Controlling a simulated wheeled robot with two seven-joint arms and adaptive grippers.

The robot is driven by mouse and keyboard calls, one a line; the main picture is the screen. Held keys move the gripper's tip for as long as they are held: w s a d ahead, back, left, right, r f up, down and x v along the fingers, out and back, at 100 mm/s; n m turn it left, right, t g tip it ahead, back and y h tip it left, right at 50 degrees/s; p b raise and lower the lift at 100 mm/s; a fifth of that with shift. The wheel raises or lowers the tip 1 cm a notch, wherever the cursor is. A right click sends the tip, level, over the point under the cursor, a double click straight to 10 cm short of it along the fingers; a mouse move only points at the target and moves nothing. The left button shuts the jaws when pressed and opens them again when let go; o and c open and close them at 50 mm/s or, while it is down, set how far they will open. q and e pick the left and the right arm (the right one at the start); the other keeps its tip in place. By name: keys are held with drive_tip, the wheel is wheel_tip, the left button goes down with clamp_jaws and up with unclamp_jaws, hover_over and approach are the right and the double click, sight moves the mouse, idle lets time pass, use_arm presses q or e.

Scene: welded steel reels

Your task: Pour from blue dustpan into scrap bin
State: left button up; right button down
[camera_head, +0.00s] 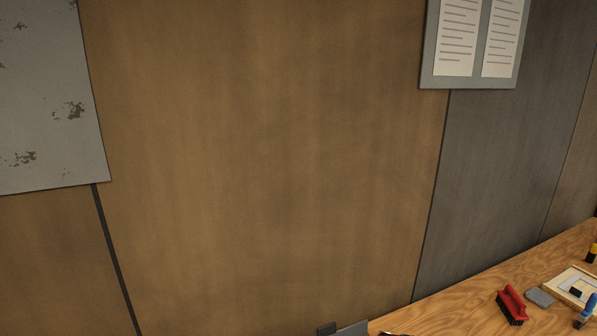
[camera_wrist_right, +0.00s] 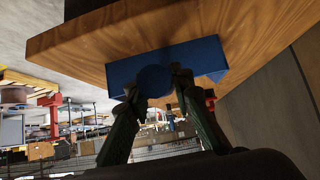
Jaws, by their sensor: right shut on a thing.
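The blue dustpan (camera_wrist_right: 207,58) shows in the right wrist view as a flat blue shape with a darker rounded part facing me. My right gripper (camera_wrist_right: 157,86) is shut on it, with one dark finger on each side of the rounded part. The pan lies in front of the wooden bench top (camera_wrist_right: 110,42) in that view; I cannot tell whether they touch. Its inside and any contents are hidden. I cannot make out the scrap bin in either view. My left gripper is in neither view, and the head view shows neither the dustpan nor my right gripper.
In the head view a wooden bench (camera_head: 455,315) runs along the wall at the lower right. It holds a red brush (camera_head: 512,303), a grey pad (camera_head: 540,297) and a light tray (camera_head: 572,285). A grey plate (camera_head: 352,328) shows at the bottom edge.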

drive_tip(key=shift+r, duration=0.2)
drive_tip(key=shift+r+p, duration=1.1)
drive_tip(key=shift+r, duration=0.25)
idle(0.5)
drive_tip(key=shift+r+p, duration=2.1)
drive_tip(key=shift+r, duration=0.9)
drive_tip(key=shift+a, duration=0.1)
